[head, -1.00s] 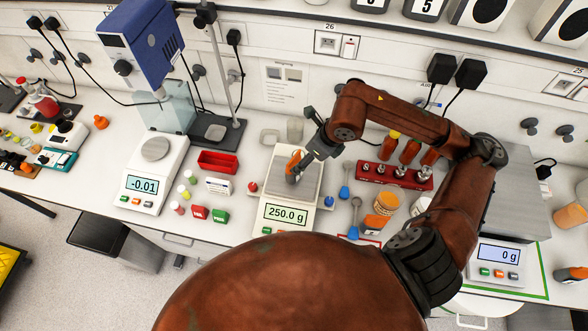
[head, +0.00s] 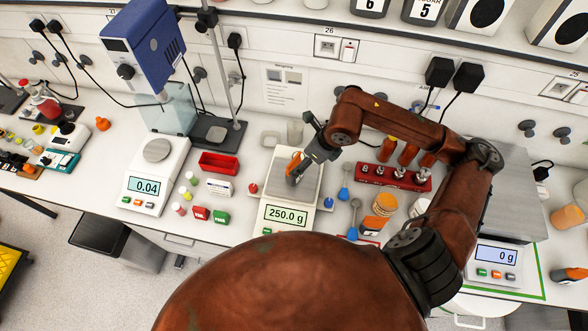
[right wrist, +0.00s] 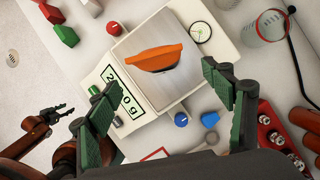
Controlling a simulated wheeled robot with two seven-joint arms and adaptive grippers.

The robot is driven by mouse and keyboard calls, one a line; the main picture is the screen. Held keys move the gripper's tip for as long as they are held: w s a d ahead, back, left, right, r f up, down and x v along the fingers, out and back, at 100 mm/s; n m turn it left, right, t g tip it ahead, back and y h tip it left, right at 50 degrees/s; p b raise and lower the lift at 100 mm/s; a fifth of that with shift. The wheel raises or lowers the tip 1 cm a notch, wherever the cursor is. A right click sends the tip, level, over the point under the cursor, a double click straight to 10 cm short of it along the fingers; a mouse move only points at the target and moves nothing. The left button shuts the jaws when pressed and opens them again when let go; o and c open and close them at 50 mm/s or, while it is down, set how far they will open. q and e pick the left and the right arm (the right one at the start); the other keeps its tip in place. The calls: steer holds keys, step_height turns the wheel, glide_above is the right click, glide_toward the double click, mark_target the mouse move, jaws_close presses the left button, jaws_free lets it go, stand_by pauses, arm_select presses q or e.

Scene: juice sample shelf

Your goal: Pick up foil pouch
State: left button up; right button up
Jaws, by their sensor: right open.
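An orange pouch with a dark grey lower part, taken as the foil pouch (right wrist: 155,57), lies on the square steel pan of a bench scale (head: 301,188). The scale reads 250.0 g. In the head view the pouch (head: 292,168) is partly covered by my right gripper (head: 308,160). In the right wrist view my right gripper (right wrist: 165,82) is open with green-padded fingers spread wide. The pouch shows beyond the fingertips, and nothing is held. A dark arm end at the left of the wrist view may be my left gripper (right wrist: 48,115); its jaws are unclear.
A red rack (head: 393,178) with metal weights stands right of the scale, near blue spoons (head: 344,183) and an orange jar (head: 385,203). Left are a red tray (head: 218,163), small boxes (head: 201,213) and another balance (head: 150,185). The wall is close behind.

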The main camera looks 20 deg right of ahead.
steer(key=p+x, duration=0.6)
steer(key=x, duration=0.4)
steer(key=shift+s+a, duration=0.1)
steer(key=shift+s, duration=0.05)
steer(key=shift+f, duration=0.3)
arm_select(q)
step_height(320, 180, up, 8)
steer(key=shift+f, duration=0.25)
arm_select(e)
steer(key=shift+c, duration=0.4)
steer(key=c, duration=1.5)
steer(key=shift+r, duration=0.1)
steer(key=shift+c, duration=0.2)
